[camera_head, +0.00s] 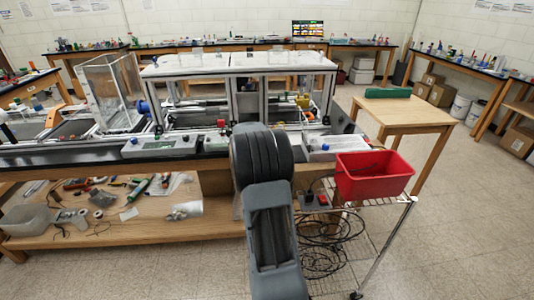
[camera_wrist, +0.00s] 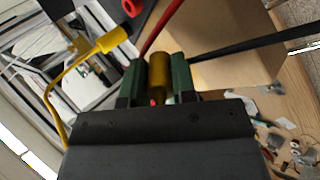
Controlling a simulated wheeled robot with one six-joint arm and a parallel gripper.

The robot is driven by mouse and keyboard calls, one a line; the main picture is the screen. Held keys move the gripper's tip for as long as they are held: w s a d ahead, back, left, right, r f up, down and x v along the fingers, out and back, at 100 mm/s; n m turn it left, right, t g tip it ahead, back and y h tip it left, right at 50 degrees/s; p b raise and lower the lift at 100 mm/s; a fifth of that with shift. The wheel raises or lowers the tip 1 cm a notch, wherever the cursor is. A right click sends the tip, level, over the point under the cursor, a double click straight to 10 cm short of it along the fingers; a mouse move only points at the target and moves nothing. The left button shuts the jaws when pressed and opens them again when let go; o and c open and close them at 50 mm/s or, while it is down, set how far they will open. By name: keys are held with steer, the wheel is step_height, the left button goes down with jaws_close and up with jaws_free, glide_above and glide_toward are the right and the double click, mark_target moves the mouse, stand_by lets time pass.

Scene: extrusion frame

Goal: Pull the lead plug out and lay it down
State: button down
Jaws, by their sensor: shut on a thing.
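My gripper (camera_wrist: 159,82) shows in the wrist view with two green fingers. It is shut on a brass-yellow cylindrical plug (camera_wrist: 159,68), which sits between the fingers. I cannot tell whether the far end of this plug is seated in anything. A red lead (camera_wrist: 163,25) and a black lead (camera_wrist: 250,45) run close behind the fingers. A bright yellow connector (camera_wrist: 112,40) with a yellow cable (camera_wrist: 50,95) is to the left, apart from the fingers. In the head view my own arm hides the gripper and the plug.
The extrusion frame (camera_head: 240,62) stands on the black-topped bench. A red bin (camera_head: 372,180) sits on a wire cart at right, with coiled black cables below. A wooden table (camera_head: 405,112) behind it holds a green object (camera_head: 387,93). Loose tools lie on the lower shelf (camera_head: 130,232).

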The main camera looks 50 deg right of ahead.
steer(key=shift+f+b, duration=0.45)
steer(key=shift+f, duration=0.65)
steer(key=c, duration=1)
jaws_free()
steer(key=shift+o, duration=0.8)
steer(key=shift+f, duration=0.15)
steer(key=shift+a+f, duration=0.1)
steer(key=shift+a, duration=0.05)
steer(key=w+b+v, duration=0.1)
steer(key=v, duration=1.3)
steer(key=shift+s+d+r, duration=0.25)
steer(key=shift+s+r, duration=0.05)
steer(key=shift+s, duration=0.2)
